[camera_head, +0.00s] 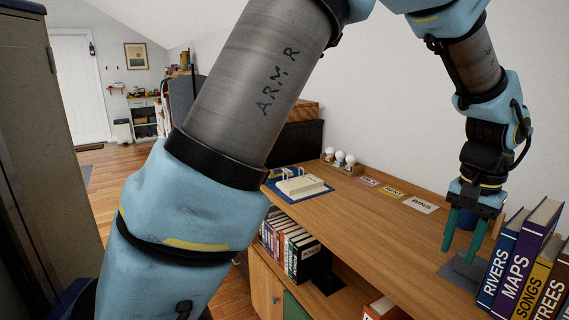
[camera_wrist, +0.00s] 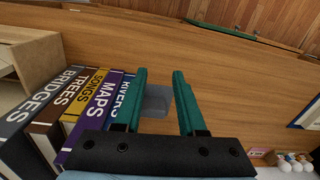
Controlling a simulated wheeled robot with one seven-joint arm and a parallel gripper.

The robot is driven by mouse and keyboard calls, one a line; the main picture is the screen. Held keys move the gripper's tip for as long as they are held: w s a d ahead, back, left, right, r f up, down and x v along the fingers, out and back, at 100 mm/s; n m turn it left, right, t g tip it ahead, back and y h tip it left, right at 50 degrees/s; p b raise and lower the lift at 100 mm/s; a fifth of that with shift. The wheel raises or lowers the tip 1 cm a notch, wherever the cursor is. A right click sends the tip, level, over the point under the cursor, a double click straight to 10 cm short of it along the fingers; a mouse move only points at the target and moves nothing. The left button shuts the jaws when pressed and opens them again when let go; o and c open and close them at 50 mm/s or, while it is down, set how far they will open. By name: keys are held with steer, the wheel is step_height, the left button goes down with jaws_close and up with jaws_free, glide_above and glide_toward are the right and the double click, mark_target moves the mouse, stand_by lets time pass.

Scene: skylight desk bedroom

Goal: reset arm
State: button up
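My gripper (camera_head: 460,252) hangs from my arm at the right of the head view, pointing down over the wooden desk top (camera_head: 385,230). Its two green fingers are apart, with nothing visibly held between them. In the wrist view my gripper (camera_wrist: 160,76) also shows open, with the fingers spread. A flat grey plate (camera_head: 460,272) lies on the desk below the fingertips; a grey patch also shows between the fingers in the wrist view (camera_wrist: 155,101). My upper arm crosses the head view and hides part of the room.
Upright books, including MAPS (camera_head: 515,268) and SONGS (camera_head: 538,275), stand just right of my gripper. Label cards (camera_head: 394,191), a blue tray (camera_head: 325,192) and white bulbs (camera_head: 340,158) sit farther back. More books (camera_head: 292,250) fill the shelf below. The desk's middle is clear.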

steer(key=w+a+n, duration=0.3)
steer(key=w+a, duration=0.4)
steer(key=a, duration=0.5)
steer(key=w+a+n, duration=0.2)
steer(key=w+a, duration=0.4)
steer(key=a, duration=0.5)
steer(key=s+a+f+n, duration=0.1)
steer(key=a+n, duration=0.1)
steer(key=a, duration=0.8)
steer(key=s+a+f+n+t, duration=0.1)
steer(key=a+n, duration=0.2)
steer(key=a, duration=0.6)
steer(key=shift+s+a+f, duration=0.2)
steer(key=shift+s+a, duration=0.15)
steer(key=shift+s, duration=0.05)
